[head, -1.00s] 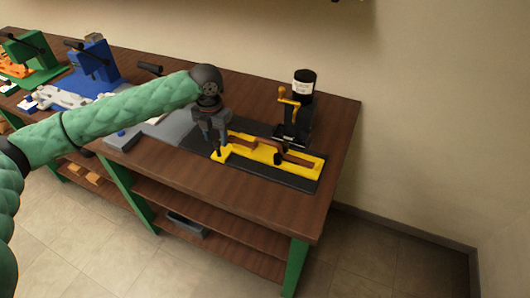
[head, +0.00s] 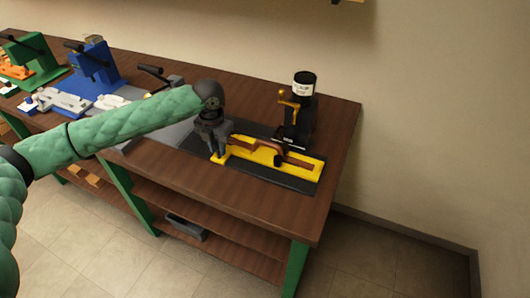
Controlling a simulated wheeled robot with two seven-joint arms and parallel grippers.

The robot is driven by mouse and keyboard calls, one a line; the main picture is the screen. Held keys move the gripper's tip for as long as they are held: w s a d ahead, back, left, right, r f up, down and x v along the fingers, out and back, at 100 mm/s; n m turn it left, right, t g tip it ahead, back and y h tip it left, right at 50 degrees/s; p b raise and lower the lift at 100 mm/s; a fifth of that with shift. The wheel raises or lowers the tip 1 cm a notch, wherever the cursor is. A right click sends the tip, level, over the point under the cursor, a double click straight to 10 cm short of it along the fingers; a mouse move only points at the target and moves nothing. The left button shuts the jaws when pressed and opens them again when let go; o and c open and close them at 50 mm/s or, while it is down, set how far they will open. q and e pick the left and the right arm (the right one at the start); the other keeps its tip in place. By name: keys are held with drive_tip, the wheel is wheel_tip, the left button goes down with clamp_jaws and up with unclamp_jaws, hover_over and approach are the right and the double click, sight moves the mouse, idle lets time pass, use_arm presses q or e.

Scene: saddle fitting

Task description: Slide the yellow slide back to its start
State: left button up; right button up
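The yellow slide (head: 300,170) lies on a dark base track (head: 272,179) near the right end of the bench. A brown curved piece (head: 272,147) sits on the slide. My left gripper (head: 219,157) points down at the slide's left end, with its fingertips at the yellow end part. The fingers are small and dark here, so I cannot tell whether they are shut on it. My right gripper is not in view.
A black press with a yellow lever (head: 289,98) and a white-labelled top stands behind the slide. Blue (head: 92,68) and green (head: 28,52) fixtures stand to the left on the wooden bench (head: 185,173). Bare bench lies in front of the track.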

use_arm(q)
drive_tip(key=shift+c, duration=0.3)
drive_tip(key=shift+w+a+p, duration=0.35)
drive_tip(key=shift+a+p, duration=0.05)
drive_tip(key=shift+a, duration=0.5)
